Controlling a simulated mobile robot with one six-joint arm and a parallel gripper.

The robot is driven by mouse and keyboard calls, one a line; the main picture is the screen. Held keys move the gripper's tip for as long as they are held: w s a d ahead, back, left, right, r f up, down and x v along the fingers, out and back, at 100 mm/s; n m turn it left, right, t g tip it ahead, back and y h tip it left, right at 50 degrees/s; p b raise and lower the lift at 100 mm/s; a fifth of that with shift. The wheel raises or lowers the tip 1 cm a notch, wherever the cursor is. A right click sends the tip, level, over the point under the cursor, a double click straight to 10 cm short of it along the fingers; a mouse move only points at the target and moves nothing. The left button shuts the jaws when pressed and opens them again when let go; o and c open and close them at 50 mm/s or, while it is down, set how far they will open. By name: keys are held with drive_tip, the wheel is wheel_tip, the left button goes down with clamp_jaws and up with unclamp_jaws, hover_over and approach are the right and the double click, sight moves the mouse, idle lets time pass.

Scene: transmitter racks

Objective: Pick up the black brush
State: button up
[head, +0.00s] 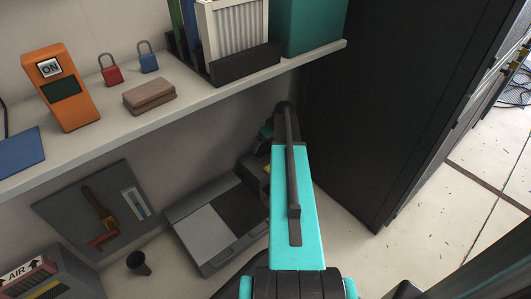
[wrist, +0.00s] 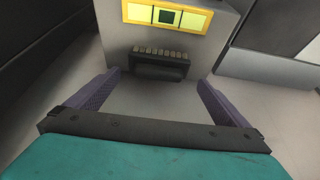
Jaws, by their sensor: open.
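The black brush (wrist: 160,69) shows in the wrist view, with a dark body and a row of pale tufts along its upper edge. It lies in front of a grey box with a yellow panel. My gripper (wrist: 158,80) is open, with its two purple fingers apart. The brush is ahead of the gap between the fingertips, and nothing is held. Whether the fingers reach beside the brush is hard to tell. In the head view my arm hides the brush and the gripper.
The grey box's yellow panel (wrist: 167,16) is just beyond the brush. In the head view, a shelf (head: 95,145) with locks and an orange device runs above. A grey tray (head: 215,262), a tool board (head: 70,205) and a black cup (head: 138,263) are at left. A dark rack (head: 385,110) stands right.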

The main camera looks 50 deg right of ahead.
sight(265, 145)
idle(0.3)
drive_tip(key=shift+d+b+x, duration=0.2)
drive_tip(key=shift+b+x, duration=1.3)
drive_tip(key=shift+x, duration=1.15)
drive_tip(key=shift+r, duration=0.1)
drive_tip(key=c, duration=0.8)
drive_tip(key=shift+c, duration=0.2)
drive_tip(key=shift+r, duration=0.1)
